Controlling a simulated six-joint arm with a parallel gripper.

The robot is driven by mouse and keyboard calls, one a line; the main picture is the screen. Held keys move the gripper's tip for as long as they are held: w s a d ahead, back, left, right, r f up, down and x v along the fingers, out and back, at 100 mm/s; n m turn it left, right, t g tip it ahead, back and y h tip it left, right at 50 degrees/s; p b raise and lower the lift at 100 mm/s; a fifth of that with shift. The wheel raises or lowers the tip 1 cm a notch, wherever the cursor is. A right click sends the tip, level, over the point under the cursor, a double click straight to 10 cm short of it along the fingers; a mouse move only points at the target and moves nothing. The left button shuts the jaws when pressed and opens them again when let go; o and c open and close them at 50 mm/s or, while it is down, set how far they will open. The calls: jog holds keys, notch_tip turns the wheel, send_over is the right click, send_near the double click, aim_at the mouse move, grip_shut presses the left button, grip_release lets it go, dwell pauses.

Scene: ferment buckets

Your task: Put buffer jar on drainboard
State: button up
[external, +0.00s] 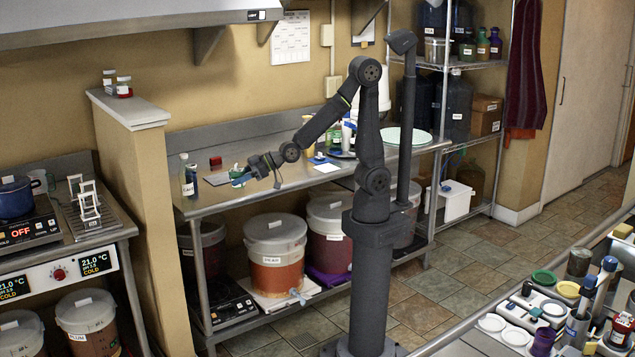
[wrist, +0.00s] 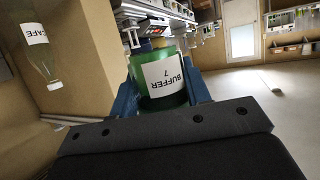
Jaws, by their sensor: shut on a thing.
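My gripper (wrist: 165,95) is shut on the buffer jar (wrist: 162,88), a green jar with a white label reading BUFFER 7, which appears upside down in the wrist view. Blue fingers press on both sides of it. In the external view my gripper (external: 242,178) is over the left part of the steel bench (external: 290,185); the jar is small and hard to make out there. A ridged metal surface (external: 95,228) with a white rack on it lies on the left counter; I cannot tell if it is the drainboard.
A tan half-wall (external: 135,160) separates the bench from the left counter.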

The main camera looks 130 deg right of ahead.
jog(key=s+d+m+g+h, duration=0.2)
jog(key=s+d+m+h, duration=0.15)
jog(key=d, duration=0.85)
jog(key=s+d+m+g+h, duration=0.2)
jog(key=s+d+m+h, duration=0.15)
jog(key=d, duration=0.85)
jog(key=s+d+m+g+h, duration=0.1)
jog(key=s+d+m+g, duration=0.25)
jog(key=s+d, duration=1.05)
notch_tip(320, 180, down, 6)
jog(key=w, duration=0.1)
jog(key=shift+w+d+r+g, duration=0.15)
jog(key=shift+w+d+g, duration=0.2)
jog(key=shift+d, duration=0.05)
jog(key=shift+w, duration=0.1)
jog(key=w+f, duration=0.2)
jog(key=w, duration=0.1)
jog(key=w+a+f, duration=0.1)
jog(key=w+f, duration=0.1)
jog(key=w, duration=0.2)
jog(key=w+a+f, duration=0.1)
jog(key=w+f, duration=0.1)
jog(key=w, duration=0.2)
jog(key=shift+w+f, duration=0.1)
jog(key=shift+f, duration=2.2)
jog(key=shift+f, duration=0.15)
